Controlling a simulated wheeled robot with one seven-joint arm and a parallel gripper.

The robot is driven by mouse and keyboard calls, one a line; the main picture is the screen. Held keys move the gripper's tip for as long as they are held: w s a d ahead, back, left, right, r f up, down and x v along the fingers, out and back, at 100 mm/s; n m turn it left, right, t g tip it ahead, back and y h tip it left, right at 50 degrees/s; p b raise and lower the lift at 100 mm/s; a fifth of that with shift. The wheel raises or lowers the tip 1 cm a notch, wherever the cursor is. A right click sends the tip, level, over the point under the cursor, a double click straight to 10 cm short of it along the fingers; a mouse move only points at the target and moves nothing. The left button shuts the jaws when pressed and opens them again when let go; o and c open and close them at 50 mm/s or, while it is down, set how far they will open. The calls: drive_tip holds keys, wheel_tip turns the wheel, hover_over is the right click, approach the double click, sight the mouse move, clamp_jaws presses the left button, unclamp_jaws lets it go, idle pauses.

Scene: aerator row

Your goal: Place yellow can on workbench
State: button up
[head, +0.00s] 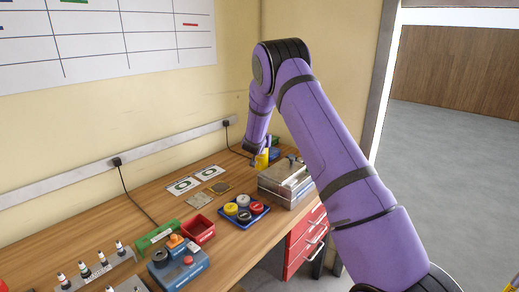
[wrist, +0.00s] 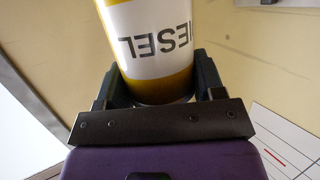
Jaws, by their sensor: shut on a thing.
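The yellow can (head: 262,160) is in my gripper at the far end of the workbench (head: 228,258), in front of the wall. In the wrist view the yellow can (wrist: 155,45) has a white band with dark lettering, upside down in the picture. My gripper (head: 265,148) is shut on it, with one dark finger on each side, as the wrist view (wrist: 161,68) shows. In the head view the can is small and partly hidden by my gripper. I cannot tell whether its base touches the bench.
A grey metal box (head: 286,183) stands close to the can. A blue tray (head: 243,212) with several round coloured caps, a red bin (head: 198,230) and a blue control box (head: 178,262) stand nearer. Printed cards (head: 184,185) lie by the wall. Some bare wood shows between them.

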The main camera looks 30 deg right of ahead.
sight(262, 160)
drive_tip(key=shift+f, duration=1.95)
drive_tip(key=o, duration=1.4)
drive_tip(key=shift+c, duration=0.2)
